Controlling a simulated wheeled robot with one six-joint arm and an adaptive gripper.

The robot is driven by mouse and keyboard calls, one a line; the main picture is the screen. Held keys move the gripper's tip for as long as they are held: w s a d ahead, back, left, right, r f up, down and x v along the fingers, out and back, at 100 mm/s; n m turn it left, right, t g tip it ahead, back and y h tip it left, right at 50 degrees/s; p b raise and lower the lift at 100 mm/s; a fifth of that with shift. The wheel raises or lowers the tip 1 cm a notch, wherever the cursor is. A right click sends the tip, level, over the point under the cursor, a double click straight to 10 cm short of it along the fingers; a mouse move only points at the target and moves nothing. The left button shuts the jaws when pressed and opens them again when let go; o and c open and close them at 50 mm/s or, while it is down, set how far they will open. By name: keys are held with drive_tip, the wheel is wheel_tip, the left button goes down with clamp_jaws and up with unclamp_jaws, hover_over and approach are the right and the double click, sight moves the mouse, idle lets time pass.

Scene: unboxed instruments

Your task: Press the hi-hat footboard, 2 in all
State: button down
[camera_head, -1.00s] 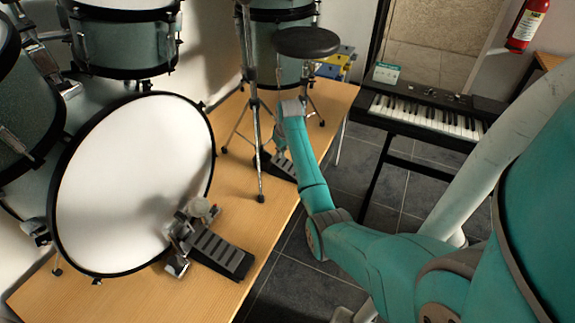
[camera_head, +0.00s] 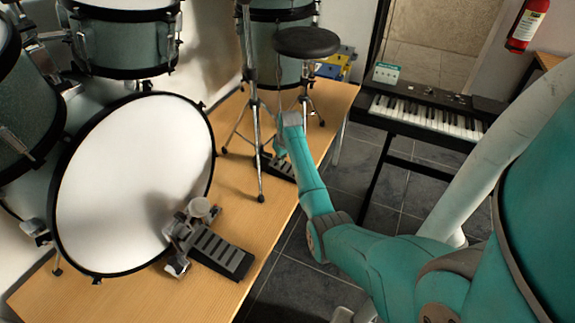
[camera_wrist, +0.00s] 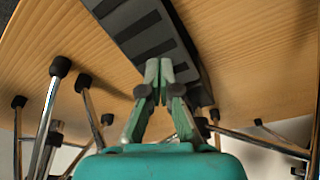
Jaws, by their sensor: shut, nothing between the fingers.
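The hi-hat footboard (camera_head: 278,167) is a dark ribbed pedal at the foot of the hi-hat stand (camera_head: 256,110), partly hidden behind my arm. In the wrist view, the footboard (camera_wrist: 150,32) shows as a dark plate with grey bars running from the top towards the middle. My gripper (camera_wrist: 159,70) is shut and empty, its fingertips together over the footboard's lower part in that view. I cannot tell whether they touch it. In the head view my gripper is mostly hidden beside my forearm, close above the footboard.
A bass drum (camera_head: 135,185) with its own pedal (camera_head: 215,248) stands to the left on the wooden platform (camera_head: 110,300). A keyboard (camera_head: 425,112) is at the right. Thin stand legs surround the footboard.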

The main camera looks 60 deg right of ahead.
sight(284, 168)
drive_tip(key=shift+s+a+f, duration=0.1)
drive_tip(key=shift+s+f, duration=0.1)
drive_tip(key=shift+w+r, duration=0.1)
drive_tip(key=shift+r, duration=2)
idle(0.5)
drive_tip(key=shift+r, duration=0.1)
drive_tip(key=v, duration=0.6)
drive_tip(key=shift+r, duration=0.45)
idle(0.6)
